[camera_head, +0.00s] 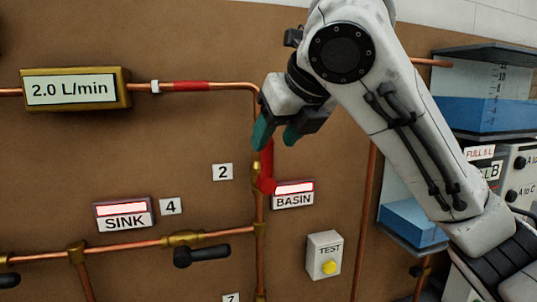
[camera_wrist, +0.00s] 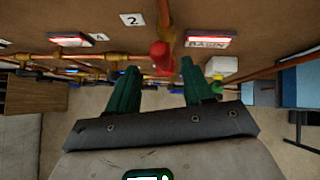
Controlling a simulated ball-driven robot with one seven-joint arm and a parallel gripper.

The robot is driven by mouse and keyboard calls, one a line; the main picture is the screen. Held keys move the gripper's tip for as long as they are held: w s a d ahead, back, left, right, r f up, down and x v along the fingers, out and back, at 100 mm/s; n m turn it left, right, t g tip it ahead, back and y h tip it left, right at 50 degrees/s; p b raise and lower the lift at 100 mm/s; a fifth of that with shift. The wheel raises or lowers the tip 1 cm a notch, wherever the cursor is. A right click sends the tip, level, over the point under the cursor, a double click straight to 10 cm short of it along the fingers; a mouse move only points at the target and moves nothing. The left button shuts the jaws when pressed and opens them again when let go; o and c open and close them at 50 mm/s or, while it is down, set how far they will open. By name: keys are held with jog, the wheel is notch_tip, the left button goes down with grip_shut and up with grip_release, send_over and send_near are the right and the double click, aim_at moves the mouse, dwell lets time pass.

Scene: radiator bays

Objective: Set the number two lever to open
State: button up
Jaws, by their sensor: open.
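The number two lever (camera_head: 266,170) is red and sits on a valve on the vertical copper pipe, right of the label "2" (camera_head: 222,171). Its handle points up, roughly along the pipe. My gripper (camera_head: 277,136) is open and empty just above the lever, with its green fingertips spread to either side of the handle's top. In the wrist view the red lever end (camera_wrist: 161,56) shows between and just beyond the fingertips of my gripper (camera_wrist: 162,75). Whether a finger touches it, I cannot tell. The label "2" also shows in the wrist view (camera_wrist: 132,19).
A lit BASIN sign (camera_head: 293,194) is close right of the lever. A black lever (camera_head: 203,255) by label "4" and a TEST box (camera_head: 324,254) are below. A flow display (camera_head: 70,89) reads 2.0 L/min. Blue-filled tanks (camera_head: 490,115) stand at right.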

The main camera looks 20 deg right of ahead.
jog(key=shift+v, duration=2.35)
